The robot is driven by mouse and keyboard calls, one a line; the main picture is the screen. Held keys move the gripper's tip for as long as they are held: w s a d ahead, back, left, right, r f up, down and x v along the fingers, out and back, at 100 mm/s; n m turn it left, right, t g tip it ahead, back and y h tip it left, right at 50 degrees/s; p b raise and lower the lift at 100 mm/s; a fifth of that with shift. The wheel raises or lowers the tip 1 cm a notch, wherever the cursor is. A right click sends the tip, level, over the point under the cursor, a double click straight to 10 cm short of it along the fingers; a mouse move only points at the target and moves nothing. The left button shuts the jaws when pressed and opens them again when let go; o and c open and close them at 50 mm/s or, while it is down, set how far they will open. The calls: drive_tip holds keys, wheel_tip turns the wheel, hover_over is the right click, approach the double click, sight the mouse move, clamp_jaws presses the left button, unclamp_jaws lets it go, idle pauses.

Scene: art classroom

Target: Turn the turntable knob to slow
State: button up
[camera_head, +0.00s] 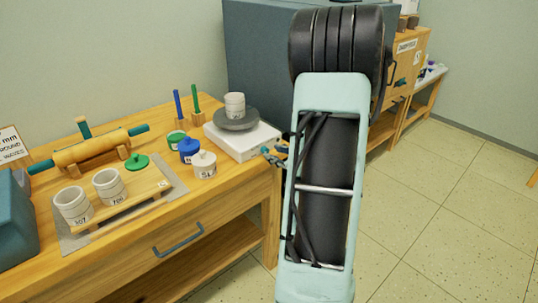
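The turntable is a white box (262,146) with a round dark grey disc (250,123) on top, at the right end of the wooden table. A pale cup with dark lettering (235,104) stands upright on the disc. I cannot make out a knob or its setting. Small dark and teal parts, apparently the tip of my gripper (274,156), show at the box's right front corner, just left of my arm. My pale mint arm hides the rest of the gripper. I cannot tell whether it touches the turntable or whether its fingers are open.
Left of the turntable stand a white lidded jar (204,168), a blue jar (188,151) and a green jar (176,139). Two pale cups (108,187) stand on a board further left, below a wooden rolling pin (92,151). A large blue-grey cabinet (256,60) rises behind.

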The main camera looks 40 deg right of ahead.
sight(267, 151)
drive_tip(key=shift+x, duration=2.15)
drive_tip(key=shift+c, duration=0.4)
clamp_jaws()
